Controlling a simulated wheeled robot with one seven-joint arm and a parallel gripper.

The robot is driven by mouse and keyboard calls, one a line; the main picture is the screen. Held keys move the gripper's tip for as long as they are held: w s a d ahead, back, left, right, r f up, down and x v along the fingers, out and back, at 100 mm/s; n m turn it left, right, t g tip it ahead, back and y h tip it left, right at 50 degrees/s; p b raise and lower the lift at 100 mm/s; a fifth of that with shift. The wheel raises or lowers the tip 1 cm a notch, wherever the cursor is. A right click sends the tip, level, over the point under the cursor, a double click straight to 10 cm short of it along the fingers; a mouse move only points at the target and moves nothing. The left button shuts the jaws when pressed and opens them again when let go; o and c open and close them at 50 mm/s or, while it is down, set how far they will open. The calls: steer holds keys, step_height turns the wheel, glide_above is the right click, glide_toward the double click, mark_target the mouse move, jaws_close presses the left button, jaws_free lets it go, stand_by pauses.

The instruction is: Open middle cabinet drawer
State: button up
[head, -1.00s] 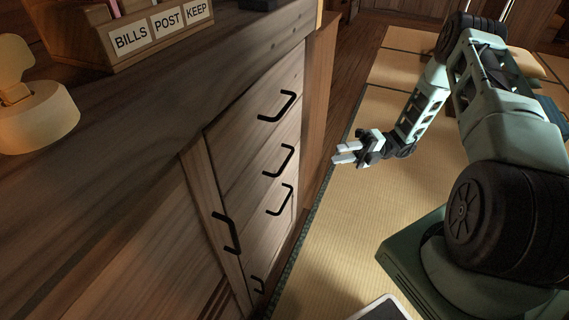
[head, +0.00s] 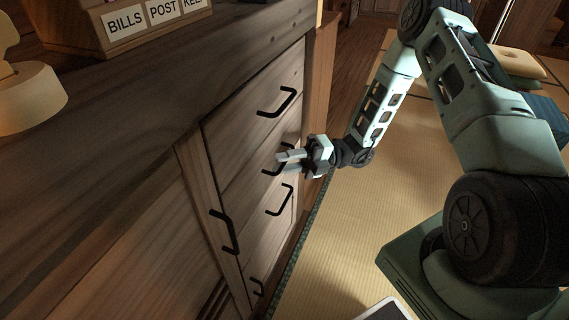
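A dark wooden cabinet has a column of drawers with black bar handles, all of which look closed. The top drawer (head: 236,112) has its handle near the cabinet's upper edge. The middle drawer (head: 240,165) is below it, and its handle (head: 270,172) is partly hidden behind my fingers. My gripper (head: 283,162) is at this handle, pointing left toward the drawer front, with its two pale fingers apart. I cannot tell whether the fingers touch the handle or straddle it. Another handle (head: 281,201) sits just below.
A cabinet door with a vertical handle (head: 223,232) is left of the drawers. Tatami floor (head: 345,230) lies open to the right. A cushion (head: 520,62) lies farther back.

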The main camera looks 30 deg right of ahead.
steer(key=shift+a, duration=0.2)
jaws_close()
steer(key=s+d+p, duration=0.8)
steer(key=s+d, duration=0.9)
steer(key=s, duration=0.4)
steer(key=shift+s+d, duration=0.4)
jaws_free()
